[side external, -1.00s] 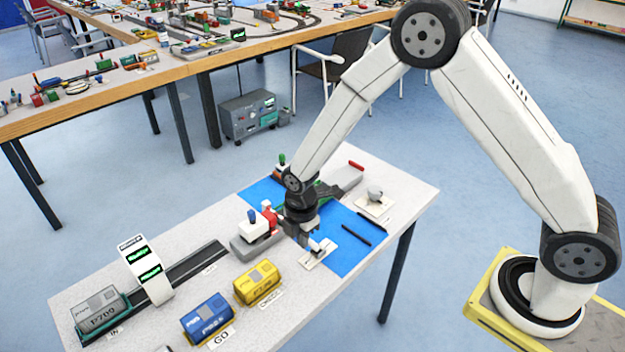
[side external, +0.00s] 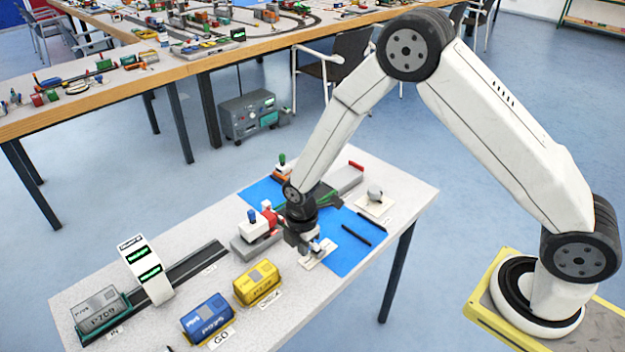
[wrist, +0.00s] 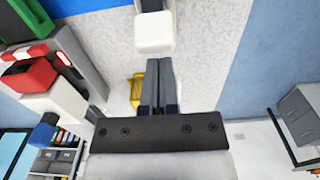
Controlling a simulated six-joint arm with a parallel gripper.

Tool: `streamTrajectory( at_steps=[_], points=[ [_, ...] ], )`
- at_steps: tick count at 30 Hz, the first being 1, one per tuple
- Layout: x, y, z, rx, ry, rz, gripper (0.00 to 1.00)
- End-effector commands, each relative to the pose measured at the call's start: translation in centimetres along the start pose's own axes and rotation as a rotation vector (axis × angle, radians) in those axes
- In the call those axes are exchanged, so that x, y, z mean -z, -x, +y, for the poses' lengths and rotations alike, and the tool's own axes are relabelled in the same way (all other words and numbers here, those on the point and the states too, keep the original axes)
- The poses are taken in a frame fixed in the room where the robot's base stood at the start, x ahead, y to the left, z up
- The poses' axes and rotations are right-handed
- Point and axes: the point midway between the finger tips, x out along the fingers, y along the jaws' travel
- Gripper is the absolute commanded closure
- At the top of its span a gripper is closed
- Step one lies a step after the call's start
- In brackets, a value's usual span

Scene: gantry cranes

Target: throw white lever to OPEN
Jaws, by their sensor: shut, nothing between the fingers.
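The white lever shows in the side view as a small white knob (side external: 328,246) on a pale base plate (side external: 313,263) at the near edge of the blue mat. In the wrist view its white block-shaped knob (wrist: 154,34) is at the top centre, just beyond the fingertips. My gripper (side external: 313,253) is low over the base plate, beside the lever, and partly hides it. The wrist view shows its two fingers (wrist: 160,64) shut together with nothing between them. I cannot tell whether they touch the knob. The OPEN marking is not readable.
A grey unit with a red part and a blue-topped lever (side external: 252,216) stands left of my gripper. Yellow (side external: 257,283) and blue (side external: 207,318) blocks sit towards the front. A round grey knob (side external: 375,192) and dark bars (side external: 356,235) lie to the right.

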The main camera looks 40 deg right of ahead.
Motion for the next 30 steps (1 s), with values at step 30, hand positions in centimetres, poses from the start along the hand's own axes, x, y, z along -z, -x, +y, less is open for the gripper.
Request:
streamTrajectory(
  at_steps=[30],
  points=[
    [-1.2,-0.1,0.1,0.0,-0.001,0.0,1.0]
  ],
)
